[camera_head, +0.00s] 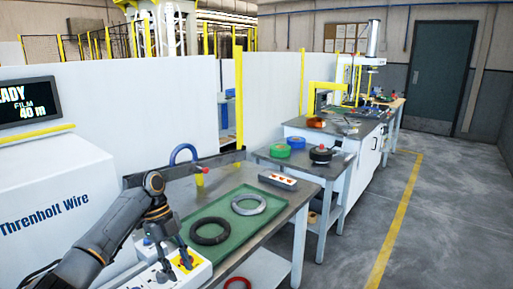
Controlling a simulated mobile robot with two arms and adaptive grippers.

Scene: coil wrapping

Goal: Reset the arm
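My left arm comes in from the lower left and bends down at its elbow. My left gripper (165,262) is low, beside a white box with a yellow panel (186,262) at the near left of the table. Its fingers are small and dark here, so I cannot tell whether they are open or shut, or touching the box. To its right a green tray (222,258) holds a black coil (210,241) and a grey coil (261,206). Both coils lie flat, apart from the gripper. My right gripper is not in view.
A white machine (45,180) with a screen stands at the left. A blue arch (183,147) stands behind the tray. A small white tray with orange items (278,180) lies beyond. A side table holds green (280,151) and blue rolls (296,143). The floor at right is clear.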

